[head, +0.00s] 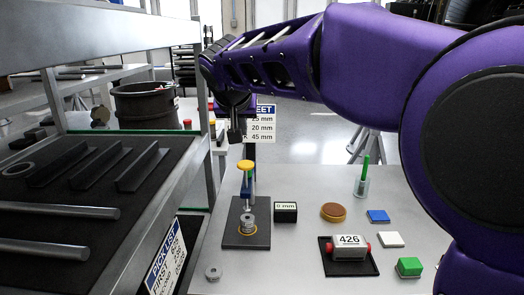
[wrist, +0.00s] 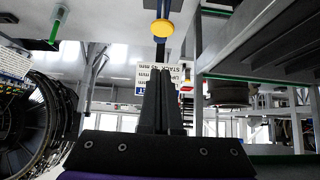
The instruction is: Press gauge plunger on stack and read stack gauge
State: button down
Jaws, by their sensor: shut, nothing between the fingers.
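The gauge stand has a dark base plate (head: 232,238) and a blue gauge body with a yellow plunger cap (head: 245,166) on top. Below it, a small stack of metal rings (head: 249,222) sits on the plate by a yellow ring mark. A readout box (head: 286,212) beside it appears to show "0 mm". My gripper (head: 236,137) is shut and empty, above the plunger cap in the head view and apart from it. In the wrist view my shut fingers (wrist: 161,80) point toward the yellow cap (wrist: 163,28), with a gap between.
A shelf with a dark mat (head: 60,190) stands close on the left. On the table are a loose metal ring (head: 213,272), a "426" block (head: 349,245), a brown disc (head: 333,212), a green block (head: 409,267) and a cup with a green stick (head: 363,180). A printed sheet (head: 263,125) stands behind.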

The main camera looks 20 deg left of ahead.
send_over(246, 162)
jog(key=s, duration=0.3)
jog(key=f, duration=0.6)
jog(key=shift+d+f, duration=0.35)
notch_tip(246, 162, down, 3)
jog(key=shift+w+f, duration=0.1)
jog(key=shift+f, duration=0.5)
jog(key=shift+f, duration=0.15)
